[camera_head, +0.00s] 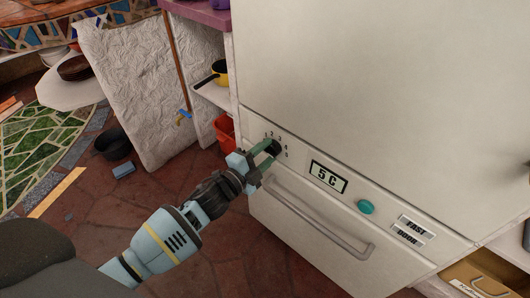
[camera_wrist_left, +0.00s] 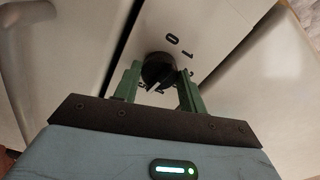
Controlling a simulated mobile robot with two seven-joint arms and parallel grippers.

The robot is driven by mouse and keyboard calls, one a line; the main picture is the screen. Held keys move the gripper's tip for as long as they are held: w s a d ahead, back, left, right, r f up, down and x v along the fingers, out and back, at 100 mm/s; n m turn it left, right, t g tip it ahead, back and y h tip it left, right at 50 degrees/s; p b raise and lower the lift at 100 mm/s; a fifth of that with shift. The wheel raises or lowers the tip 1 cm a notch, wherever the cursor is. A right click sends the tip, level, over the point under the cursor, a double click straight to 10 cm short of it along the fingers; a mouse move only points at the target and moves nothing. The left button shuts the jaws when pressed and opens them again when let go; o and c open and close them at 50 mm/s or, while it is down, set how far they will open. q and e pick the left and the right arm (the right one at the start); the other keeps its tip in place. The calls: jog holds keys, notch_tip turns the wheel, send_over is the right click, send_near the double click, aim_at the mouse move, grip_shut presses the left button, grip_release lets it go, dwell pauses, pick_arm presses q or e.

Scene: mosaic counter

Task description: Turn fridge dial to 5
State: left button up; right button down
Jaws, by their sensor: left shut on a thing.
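The white fridge (camera_head: 370,90) fills the right of the head view, with a control strip below its upper door. The black dial (camera_head: 276,147) sits at the strip's left end, with small numbers around it. In the left wrist view the dial (camera_wrist_left: 160,70) lies between the green fingers, near the marks 0 and 1. My left gripper (camera_head: 265,153) is shut on the dial, its fingers on either side. The display (camera_head: 328,177) reads "5 C". My right gripper is not in view.
A bar handle (camera_head: 318,222) runs below the strip, close to my left gripper. A teal button (camera_head: 365,207) and a "FAST DOOR" label (camera_head: 413,229) are to the right. A shelf with a yellow pan (camera_head: 219,73) and a red bin (camera_head: 225,132) stand left of the fridge.

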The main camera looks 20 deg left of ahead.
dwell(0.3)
pick_arm(q)
jog(key=o, duration=0.8)
jog(key=shift+c, duration=0.2)
jog(key=shift+o, duration=1.1)
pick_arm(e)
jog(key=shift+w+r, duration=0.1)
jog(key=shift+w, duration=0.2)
pick_arm(q)
jog(key=p+v, duration=0.1)
jog(key=v, duration=0.6)
jog(key=shift+s, duration=0.4)
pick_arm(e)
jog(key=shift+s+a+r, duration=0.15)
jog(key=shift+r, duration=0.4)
pick_arm(q)
jog(key=shift+a, duration=0.1)
